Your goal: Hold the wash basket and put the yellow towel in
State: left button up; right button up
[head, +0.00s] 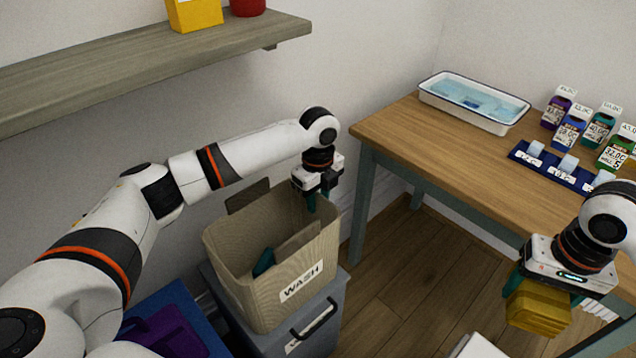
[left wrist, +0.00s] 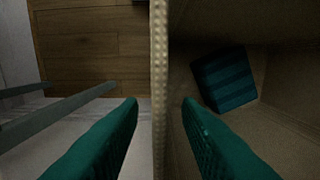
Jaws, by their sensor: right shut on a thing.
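The beige wash basket (head: 228,268), labelled WASH, stands upright with a dark teal cloth (head: 264,262) inside. The cloth looks striped in the left wrist view (left wrist: 223,78). My left gripper (head: 318,200) is at the basket's far right rim. In the left wrist view, its green fingers (left wrist: 160,102) are on either side of the rim (left wrist: 159,60), with a gap on each side. My right gripper (head: 545,290) is shut on the folded yellow towel (head: 538,308) and holds it in the air at the lower right, away from the basket.
The basket sits on a grey bin (head: 318,318) with a dark handle. A shelf (head: 130,75) overhangs the left. Floor is open between basket and towel.

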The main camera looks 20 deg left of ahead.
aim_at(318, 207)
pick_arm(q)
jog(key=shift+f, duration=1.5)
pick_arm(e)
jog(key=shift+f, duration=0.25)
pick_arm(q)
grip_shut()
grip_release()
